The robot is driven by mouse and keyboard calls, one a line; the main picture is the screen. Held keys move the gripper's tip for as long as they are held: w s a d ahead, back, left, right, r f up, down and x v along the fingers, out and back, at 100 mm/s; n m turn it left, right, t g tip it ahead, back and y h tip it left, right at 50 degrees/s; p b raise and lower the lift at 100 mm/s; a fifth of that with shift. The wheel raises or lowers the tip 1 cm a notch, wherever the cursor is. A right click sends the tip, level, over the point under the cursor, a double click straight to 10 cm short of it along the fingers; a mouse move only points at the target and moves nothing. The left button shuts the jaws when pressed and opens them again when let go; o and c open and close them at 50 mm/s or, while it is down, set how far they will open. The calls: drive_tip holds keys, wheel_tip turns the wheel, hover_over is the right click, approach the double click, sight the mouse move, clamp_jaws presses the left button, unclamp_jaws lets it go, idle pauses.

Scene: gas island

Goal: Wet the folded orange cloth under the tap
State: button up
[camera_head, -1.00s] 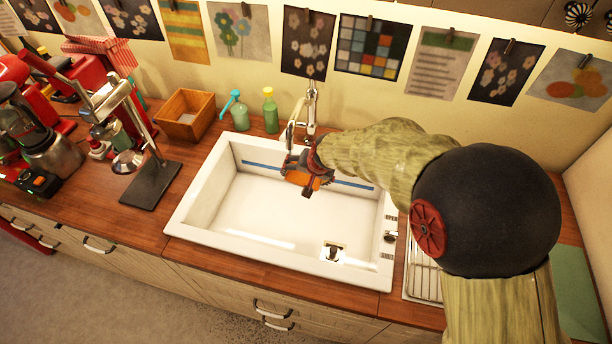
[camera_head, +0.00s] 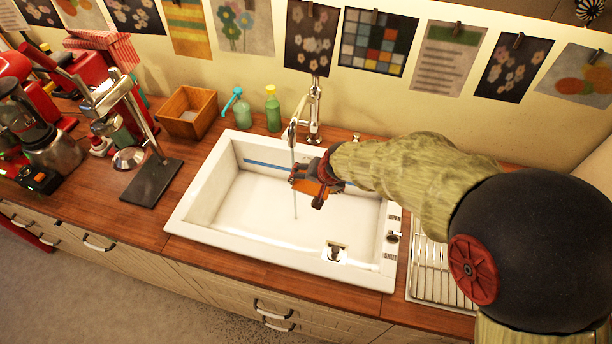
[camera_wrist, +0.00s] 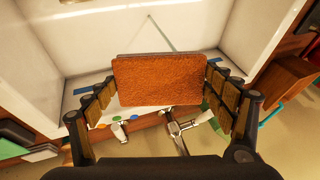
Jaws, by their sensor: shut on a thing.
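My gripper (camera_head: 312,184) hangs over the white sink (camera_head: 192,208), its fingers on both sides of the folded orange cloth (camera_wrist: 158,80). In the wrist view the cloth is a flat, roughly rectangular pad held between the padded fingers. In the head view only a small orange part of the cloth (camera_head: 308,187) shows. The tap (camera_head: 314,110) stands at the sink's back edge. A thin water stream (camera_head: 295,205) falls from its spout, just left of the gripper. In the wrist view the stream (camera_wrist: 160,31) reaches the cloth's upper edge; I cannot tell whether it touches the cloth.
A green bottle (camera_head: 272,108), a soap dispenser (camera_head: 241,110) and a wooden box (camera_head: 188,112) stand behind the sink to the left. A metal press (camera_head: 130,150) is farther left. A drying rack (camera_head: 436,275) lies right of the sink. The front of the basin is clear.

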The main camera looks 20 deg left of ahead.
drive_tip(key=s+d+b, duration=0.1)
drive_tip(key=s+d, duration=0.1)
drive_tip(key=shift+s+d, duration=0.3)
drive_tip(key=shift+d, duration=0.1)
idle(1.2)
drive_tip(key=s+d+r+p, duration=0.1)
drive_tip(key=s+d+r, duration=0.2)
drive_tip(key=r, duration=0.1)
drive_tip(key=shift+s+d, duration=0.2)
drive_tip(key=shift+d, duration=0.15)
idle(0.9)
